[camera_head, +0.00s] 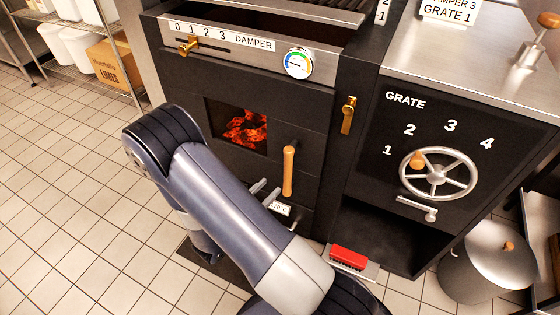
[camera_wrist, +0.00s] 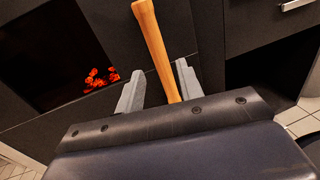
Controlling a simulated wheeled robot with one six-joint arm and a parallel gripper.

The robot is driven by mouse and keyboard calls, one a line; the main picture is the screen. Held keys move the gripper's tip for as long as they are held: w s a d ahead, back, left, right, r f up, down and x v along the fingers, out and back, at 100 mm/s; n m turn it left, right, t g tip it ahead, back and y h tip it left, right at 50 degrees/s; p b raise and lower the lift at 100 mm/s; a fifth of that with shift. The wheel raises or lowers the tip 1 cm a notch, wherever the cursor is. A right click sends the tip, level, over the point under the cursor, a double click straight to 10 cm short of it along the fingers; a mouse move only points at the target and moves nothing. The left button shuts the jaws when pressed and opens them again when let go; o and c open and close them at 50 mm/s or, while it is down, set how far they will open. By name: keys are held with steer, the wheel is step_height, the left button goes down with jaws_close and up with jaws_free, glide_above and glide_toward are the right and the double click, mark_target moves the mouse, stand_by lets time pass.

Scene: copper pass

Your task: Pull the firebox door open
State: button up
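The black firebox door (camera_head: 228,95) looks shut, with glowing coals behind its window (camera_head: 246,131). Its upright wooden handle (camera_head: 288,172) is on the door's right side. My gripper (camera_head: 265,191) is open, its two grey fingers close to the lower left of the handle in the head view. In the wrist view, the handle (camera_wrist: 152,35) runs down between the spread fingers of my gripper (camera_wrist: 160,69), nearer the right one. I see a gap on the left; contact on the right cannot be told. The handle's lower end is hidden in the wrist view.
A brass latch (camera_head: 348,115) sits right of the door. A lidded pot (camera_head: 490,262) stands at lower right. The tiled floor at left is clear.

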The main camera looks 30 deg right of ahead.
mark_target(287, 170)
steer(key=x, duration=0.3)
steer(key=b+x, duration=0.1)
steer(key=x, duration=0.7)
steer(key=shift+w+a+f, duration=0.2)
steer(key=shift+w+f, duration=0.05)
steer(key=shift+f, duration=0.1)
steer(key=shift+c, duration=0.5)
jaws_close()
